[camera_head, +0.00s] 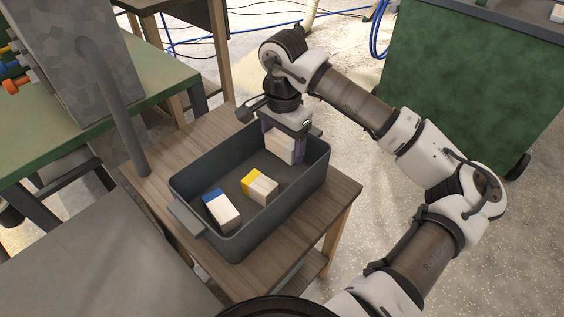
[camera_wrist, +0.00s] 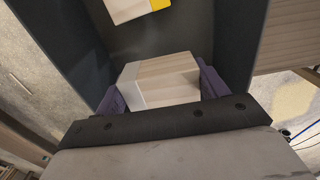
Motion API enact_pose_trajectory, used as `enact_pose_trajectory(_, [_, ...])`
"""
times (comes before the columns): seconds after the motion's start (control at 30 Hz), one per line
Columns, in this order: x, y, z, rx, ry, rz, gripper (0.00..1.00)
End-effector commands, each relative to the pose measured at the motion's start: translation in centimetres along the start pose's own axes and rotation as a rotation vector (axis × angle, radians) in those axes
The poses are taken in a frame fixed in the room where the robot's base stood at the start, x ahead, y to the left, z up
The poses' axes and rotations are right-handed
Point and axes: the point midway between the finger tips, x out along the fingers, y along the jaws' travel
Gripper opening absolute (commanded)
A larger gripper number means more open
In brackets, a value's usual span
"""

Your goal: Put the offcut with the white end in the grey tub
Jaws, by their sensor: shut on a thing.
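The grey tub (camera_head: 242,241) stands on a small wooden table. My gripper (camera_head: 284,147) is inside the far end of the tub and is shut on a pale wooden offcut (camera_head: 280,146). In the wrist view this offcut (camera_wrist: 160,80) sits between the two purple fingers (camera_wrist: 160,92), with a whitish face at its left. I cannot tell whether it touches the tub floor. A blue-ended offcut (camera_head: 222,212) and a yellow-ended offcut (camera_head: 261,187) lie on the tub floor. The yellow-ended one also shows at the top of the wrist view (camera_wrist: 135,9).
The wooden table (camera_head: 310,236) has bare top around the tub. A green bench (camera_head: 60,120) with a grey machine (camera_head: 75,60) stands at left. A green cabinet (camera_head: 475,80) stands at right. Blue hoses (camera_head: 380,28) lie behind.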

Motion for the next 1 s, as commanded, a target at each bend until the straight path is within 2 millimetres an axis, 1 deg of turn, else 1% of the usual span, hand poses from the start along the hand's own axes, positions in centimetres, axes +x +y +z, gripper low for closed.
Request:
enact_pose_trajectory(0.03, [0.9, 0.0, 0.1, -0.001, -0.001, -0.001, 0.49])
enact_pose_trajectory(0.1, [1.6, 0.0, 0.0, -0.001, -0.001, -0.001, 0.49])
enact_pose_trajectory(0.27, [2.5, 0.0, 0.0, -0.001, 0.000, -0.001, 0.49])
enact_pose_trajectory(0.5, [6.0, 0.0, 0.1, 0.000, -0.002, 0.000, 0.49])
enact_pose_trajectory(0.57, [6.3, 0.0, 0.0, 0.000, 0.000, -0.001, 0.49])
enact_pose_trajectory(0.77, [6.3, 0.0, 0.0, -0.001, 0.002, -0.001, 0.49])
enact_pose_trajectory(0.97, [6.8, 0.0, 0.0, -0.001, 0.002, -0.001, 0.49])
enact_pose_trajectory(1.0, [6.6, 0.0, 0.0, -0.001, 0.001, -0.001, 0.78])
